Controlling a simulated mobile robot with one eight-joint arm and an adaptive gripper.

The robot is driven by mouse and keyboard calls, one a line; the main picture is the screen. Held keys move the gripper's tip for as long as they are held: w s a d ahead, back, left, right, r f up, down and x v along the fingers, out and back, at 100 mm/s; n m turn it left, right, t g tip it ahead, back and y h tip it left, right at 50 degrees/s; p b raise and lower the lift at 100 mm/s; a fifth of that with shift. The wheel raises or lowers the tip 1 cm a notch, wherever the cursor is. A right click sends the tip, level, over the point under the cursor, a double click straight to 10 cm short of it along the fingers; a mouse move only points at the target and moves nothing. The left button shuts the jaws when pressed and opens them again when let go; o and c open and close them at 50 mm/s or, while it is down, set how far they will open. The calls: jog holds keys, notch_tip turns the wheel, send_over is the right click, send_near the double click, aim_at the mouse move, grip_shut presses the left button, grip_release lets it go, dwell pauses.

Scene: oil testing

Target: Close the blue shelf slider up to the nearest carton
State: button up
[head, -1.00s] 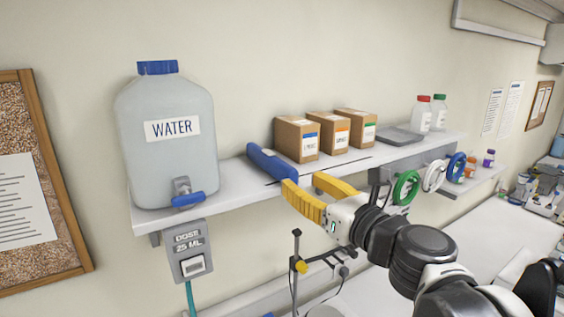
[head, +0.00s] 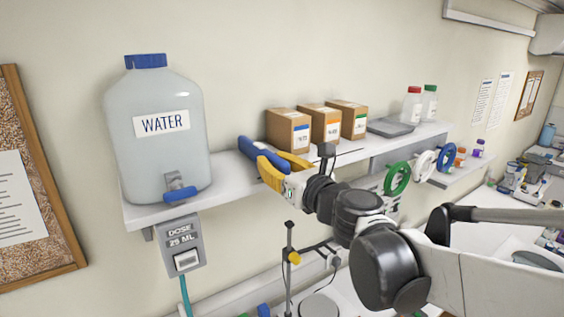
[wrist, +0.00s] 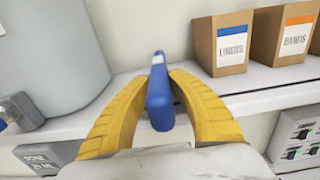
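The blue shelf slider (head: 252,150) is a long bar lying across the white shelf, between the water jug and the cartons. Its near end also shows in the wrist view (wrist: 159,98). The nearest carton (head: 287,131) is brown with a blue-striped label; it also shows in the wrist view (wrist: 222,46). A strip of bare shelf separates slider and carton. My gripper (head: 272,156) has one yellow finger on each side of the slider's front end. In the wrist view the fingertips (wrist: 160,76) converge and appear closed against its sides. The contact faces are hidden.
The water jug (head: 157,125) stands left of the slider, with a dose box (head: 183,246) below the shelf (head: 225,190). Two more cartons (head: 326,125) (head: 353,119), a grey tray (head: 391,126) and two bottles stand to the right. Colored rings (head: 397,179) hang off the shelf front.

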grip_shut()
jog(key=w+d, duration=0.1)
jog(key=d, duration=0.1)
jog(key=w+d+b, duration=0.1)
jog(key=d, duration=0.1)
jog(key=w+d, duration=0.2)
jog(key=shift+w, duration=0.1)
jog(key=shift+a, duration=0.25)
jog(key=o, duration=0.9)
grip_release()
jog(key=v, duration=1.2)
jog(key=shift+a, duration=0.1)
